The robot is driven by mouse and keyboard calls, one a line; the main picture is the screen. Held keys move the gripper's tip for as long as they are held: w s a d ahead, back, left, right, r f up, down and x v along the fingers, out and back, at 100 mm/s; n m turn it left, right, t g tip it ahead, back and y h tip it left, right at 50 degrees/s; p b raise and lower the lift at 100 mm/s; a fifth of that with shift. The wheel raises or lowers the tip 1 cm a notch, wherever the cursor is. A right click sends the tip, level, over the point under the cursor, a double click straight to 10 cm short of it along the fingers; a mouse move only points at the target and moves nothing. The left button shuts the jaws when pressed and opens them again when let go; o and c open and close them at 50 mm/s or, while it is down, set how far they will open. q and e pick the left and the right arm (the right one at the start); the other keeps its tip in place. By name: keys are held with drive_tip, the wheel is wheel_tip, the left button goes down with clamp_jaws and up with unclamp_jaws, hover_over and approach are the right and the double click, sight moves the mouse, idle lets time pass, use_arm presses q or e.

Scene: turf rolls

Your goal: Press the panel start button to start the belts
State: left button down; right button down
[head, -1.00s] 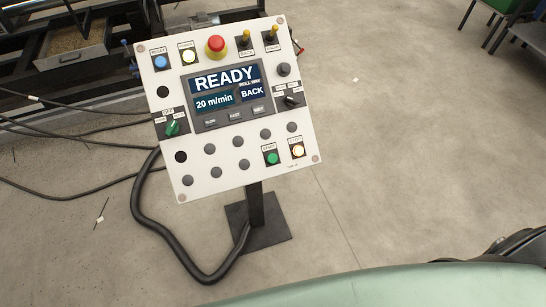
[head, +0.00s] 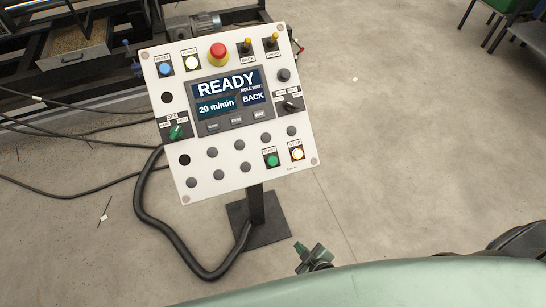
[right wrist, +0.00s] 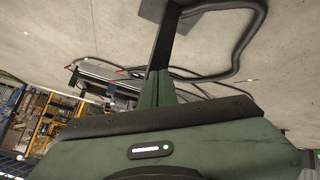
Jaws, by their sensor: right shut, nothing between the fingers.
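The white control panel (head: 225,170) stands tilted on a dark post (head: 256,205). Its green start button (head: 272,160) sits at the lower right, left of the lit stop button (head: 297,153). The screen (head: 225,92) reads READY, 20 m/min and BACK. My right gripper (head: 315,252) is low in the head view, below and right of the panel and apart from it. Its green fingers are shut and empty; they also show in the right wrist view (right wrist: 158,88), near the post. The panel face is not in the wrist view. My left gripper is not in view.
A thick black hose (head: 150,215) loops from the panel to the floor by the post's base plate (head: 270,225). Thin cables (head: 70,190) lie at the left. Dark machinery (head: 60,70) stands behind.

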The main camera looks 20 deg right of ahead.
drive_tip(key=w+a+r+n+t+y+p, duration=0.15)
drive_tip(key=w+r, duration=0.25)
drive_tip(key=r, duration=0.4)
drive_tip(key=w+a+r+n+t+h, duration=0.1)
drive_tip(key=w+r+t, duration=0.2)
drive_tip(key=r, duration=0.5)
drive_tip(key=n+t+y+p, duration=0.2)
drive_tip(key=n+t, duration=0.1)
approach(273, 161)
wheel_tip(273, 161, up, 9)
drive_tip(key=a, duration=0.2)
drive_tip(key=shift+w+d+f+h, duration=0.15)
drive_tip(key=shift+d+f+h, duration=0.05)
drive_tip(key=shift+f+h, duration=0.05)
drive_tip(key=shift+f+b, duration=0.15)
drive_tip(key=shift+b, duration=0.15)
drive_tip(key=shift+w+a+f+b, duration=0.15)
drive_tip(key=shift+w+f+b, duration=1.3)
drive_tip(key=shift+f+b, duration=0.2)
drive_tip(key=shift+w+a+f+b, duration=0.1)
drive_tip(key=shift+w+f+b, duration=1.3)
drive_tip(key=shift+f+b, duration=0.25)
drive_tip(key=shift+w+f, duration=0.25)
drive_tip(key=shift+f, duration=0.05)
